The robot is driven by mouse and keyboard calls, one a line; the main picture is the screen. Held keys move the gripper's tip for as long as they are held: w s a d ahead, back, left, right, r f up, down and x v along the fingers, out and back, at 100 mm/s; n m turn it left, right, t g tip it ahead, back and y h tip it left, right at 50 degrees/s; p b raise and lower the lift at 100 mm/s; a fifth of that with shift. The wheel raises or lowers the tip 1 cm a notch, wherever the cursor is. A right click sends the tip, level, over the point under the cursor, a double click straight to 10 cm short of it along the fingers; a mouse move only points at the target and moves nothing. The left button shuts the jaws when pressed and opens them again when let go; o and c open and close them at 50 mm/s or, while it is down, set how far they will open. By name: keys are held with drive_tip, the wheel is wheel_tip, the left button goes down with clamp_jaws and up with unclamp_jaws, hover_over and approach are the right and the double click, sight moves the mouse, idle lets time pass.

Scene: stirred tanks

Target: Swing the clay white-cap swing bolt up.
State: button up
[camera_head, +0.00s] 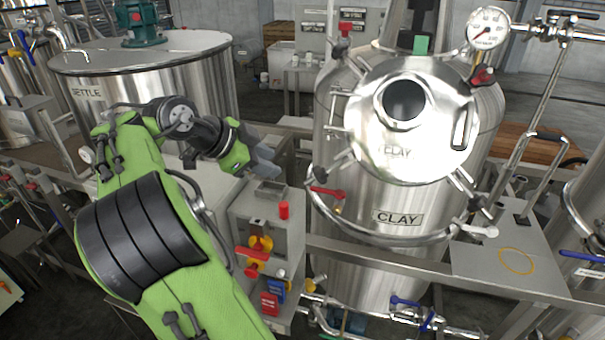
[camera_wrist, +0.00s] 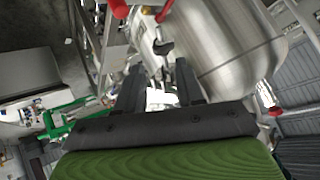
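The steel tank (camera_head: 365,265) carries a CLAY label and stands right of centre in the head view. Its round lid (camera_head: 440,110) has a dark sight glass and several swing bolts around the rim. A white-capped bolt (camera_head: 482,231) sticks out at the tank's lower right, below the lid. My gripper (camera_head: 264,157) is left of the tank, clear of it and well away from the white cap. In the wrist view the two fingers of my gripper (camera_wrist: 160,85) stand apart with nothing held between them. The white cap cannot be made out there.
A pressure gauge (camera_head: 488,28) and pipe stand at the tank's upper right. A control box (camera_head: 268,225) with a red button is below my gripper. The SETTLE tank (camera_head: 190,85) is behind my arm. A red handle (camera_head: 328,192) juts from the clay tank's left side.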

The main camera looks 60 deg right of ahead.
sight(308, 181)
drive_tip(key=b+x, duration=0.2)
drive_tip(key=x, duration=1.1)
drive_tip(key=shift+f, duration=0.3)
clamp_jaws()
idle(0.5)
